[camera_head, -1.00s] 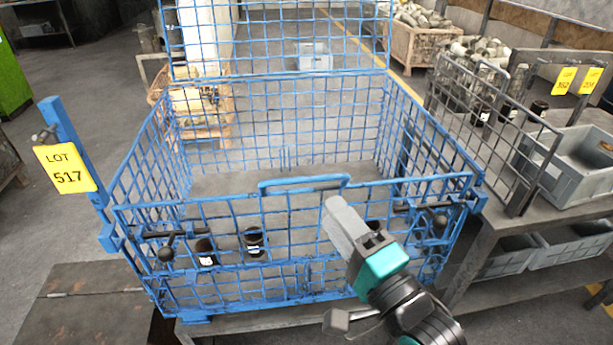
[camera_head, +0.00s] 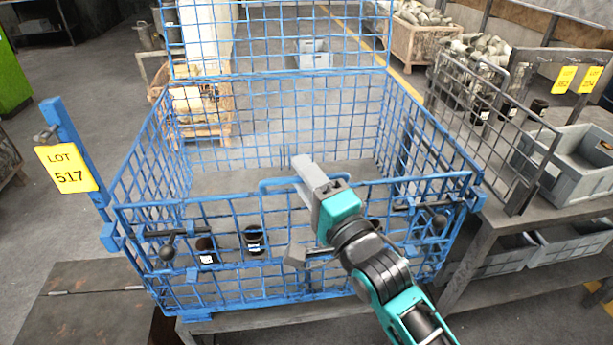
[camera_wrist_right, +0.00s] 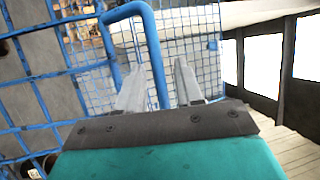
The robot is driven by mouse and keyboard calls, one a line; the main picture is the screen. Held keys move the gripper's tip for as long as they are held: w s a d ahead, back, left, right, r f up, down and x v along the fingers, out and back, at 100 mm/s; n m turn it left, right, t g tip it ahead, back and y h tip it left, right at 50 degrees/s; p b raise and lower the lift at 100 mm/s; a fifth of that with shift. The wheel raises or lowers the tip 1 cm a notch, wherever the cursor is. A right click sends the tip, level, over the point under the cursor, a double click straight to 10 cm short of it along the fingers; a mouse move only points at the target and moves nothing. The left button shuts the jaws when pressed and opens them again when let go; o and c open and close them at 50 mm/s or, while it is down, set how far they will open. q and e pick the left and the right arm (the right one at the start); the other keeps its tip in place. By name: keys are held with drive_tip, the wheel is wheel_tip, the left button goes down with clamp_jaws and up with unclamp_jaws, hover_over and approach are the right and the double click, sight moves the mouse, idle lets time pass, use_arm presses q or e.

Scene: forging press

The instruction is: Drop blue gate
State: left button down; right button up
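The blue mesh gate (camera_head: 222,228) is the front panel of a blue wire cage and stands upright. Its raised handle (camera_head: 274,183) is at the top middle. My right gripper (camera_head: 299,208) is at the handle, its two fingers wide apart, one above and one lower. In the right wrist view the handle (camera_wrist_right: 159,60) passes between the open fingers of the gripper (camera_wrist_right: 157,75); I cannot tell whether they touch it. Black latch knobs show at the gate's left (camera_head: 167,252) and right (camera_head: 440,221) ends. My left gripper is not in view.
Dark cylindrical parts (camera_head: 254,240) stand inside the cage behind the gate. A yellow "LOT 517" sign (camera_head: 67,168) is on the left post. A grey wire rack (camera_head: 500,125) and grey bins (camera_head: 565,165) stand at the right. The cage interior is mostly clear.

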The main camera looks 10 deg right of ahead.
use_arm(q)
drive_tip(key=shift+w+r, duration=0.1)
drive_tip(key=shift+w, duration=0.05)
use_arm(e)
clamp_jaws()
drive_tip(key=shift+s+f, duration=0.1)
